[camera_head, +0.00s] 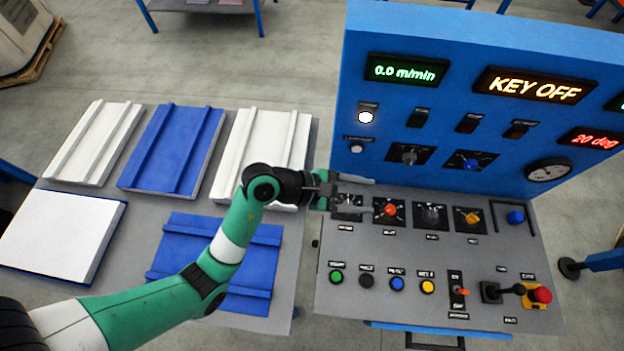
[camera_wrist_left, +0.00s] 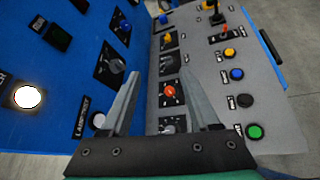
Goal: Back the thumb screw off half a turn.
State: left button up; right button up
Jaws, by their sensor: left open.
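No part in view is plainly marked as the thumb screw, so I cannot tell which control it is. The console's sloping desk carries a row of turning knobs: a grey knob (camera_head: 347,200), an orange knob (camera_head: 390,210), a dark grey knob (camera_head: 432,214) and a yellow knob (camera_head: 471,217). My left gripper (camera_head: 372,195) is open and empty above the left end of this row, partly covering the grey knob. In the left wrist view its fingers (camera_wrist_left: 160,74) stand apart, with the orange knob (camera_wrist_left: 170,91) showing between them. My right gripper is not in view.
The blue upright panel (camera_head: 370,190) stands close behind the gripper, with a grey knob (camera_head: 409,157) and a blue knob (camera_head: 470,164). Sandwich panels lie on a table at left.

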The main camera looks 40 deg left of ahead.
pick_arm(q)
jog(key=s+a+f+g+y+b, duration=0.1)
jog(key=s+a+f+g+y, duration=0.2)
jog(key=f, duration=0.5)
jog(key=s+a+f+g+y, duration=0.1)
jog(key=s+a+f, duration=0.2)
jog(key=s+f, duration=0.35)
jog(key=n+g+y, duration=0.1)
jog(key=g, duration=0.1)
send_near(316, 244)
jog(key=b+x, duration=0.2)
jog(key=x, duration=0.1)
jog(key=b+x, duration=0.4)
jog(key=x, duration=0.1)
jog(key=shift+a+f+b, duration=0.3)
jog(key=shift+f, duration=0.15)
jog(key=shift+c, duration=0.2)
grip_shut()
